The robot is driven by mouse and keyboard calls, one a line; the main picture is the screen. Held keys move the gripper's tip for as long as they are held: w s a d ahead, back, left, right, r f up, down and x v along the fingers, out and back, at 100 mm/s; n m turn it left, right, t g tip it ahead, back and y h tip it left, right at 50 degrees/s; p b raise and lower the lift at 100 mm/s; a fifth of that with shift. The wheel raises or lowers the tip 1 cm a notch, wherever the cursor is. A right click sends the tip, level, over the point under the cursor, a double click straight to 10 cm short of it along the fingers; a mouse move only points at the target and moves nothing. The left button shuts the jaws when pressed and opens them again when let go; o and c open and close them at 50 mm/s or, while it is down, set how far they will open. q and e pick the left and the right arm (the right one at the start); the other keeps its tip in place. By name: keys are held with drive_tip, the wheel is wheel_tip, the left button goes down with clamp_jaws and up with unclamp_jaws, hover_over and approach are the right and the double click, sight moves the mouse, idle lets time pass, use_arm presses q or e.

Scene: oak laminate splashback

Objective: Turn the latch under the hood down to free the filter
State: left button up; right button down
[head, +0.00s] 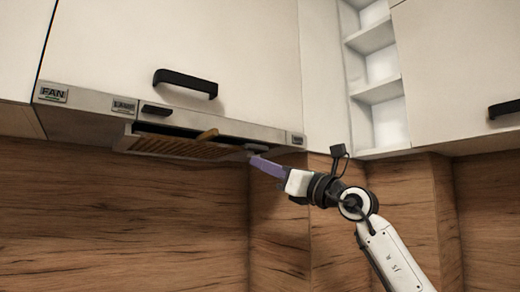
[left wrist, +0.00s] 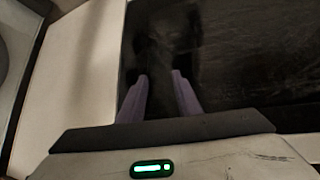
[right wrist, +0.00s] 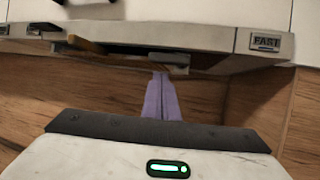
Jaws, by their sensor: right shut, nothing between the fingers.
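The filter (head: 180,148) is a tan slatted panel under the hood, tilted, with a dark gap above its front edge. A yellow tab (head: 207,134) stands at its front; it also shows in the right wrist view (right wrist: 87,44). A small grey piece, which looks like the latch (right wrist: 168,58), is under the hood at the filter's right end. My right gripper (head: 252,158) is shut and empty, its purple fingertips (right wrist: 160,74) at this grey piece; I cannot tell whether they touch. My left gripper (left wrist: 160,75) is open and empty over a dark surface, outside the head view.
The hood's front strip (head: 225,127) carries labels, one reading FAN (head: 53,93). A white cabinet with a black handle (head: 186,82) is above. Open shelves (head: 372,90) stand at the right. The wooden splashback (head: 130,210) is behind, and the space below the hood is clear.

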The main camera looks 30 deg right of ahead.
drive_tip(key=shift+w+p, duration=0.3)
drive_tip(key=shift+p, duration=0.05)
idle(0.5)
drive_tip(key=shift+d+f, duration=0.1)
drive_tip(key=shift+f, duration=0.05)
idle(0.4)
drive_tip(key=shift+d+f, duration=0.2)
drive_tip(key=shift+d, duration=0.05)
drive_tip(key=shift+w+p, duration=0.3)
idle(0.6)
drive_tip(key=shift+d+f, duration=0.25)
drive_tip(key=shift+d, duration=0.1)
idle(0.5)
drive_tip(key=shift+w+p, duration=0.35)
drive_tip(key=shift+p, duration=0.05)
idle(0.5)
drive_tip(key=shift+d+f, duration=0.2)
drive_tip(key=shift+d, duration=0.25)
idle(0.5)
drive_tip(key=shift+w+p, duration=0.35)
drive_tip(key=shift+p, duration=0.1)
idle(0.5)
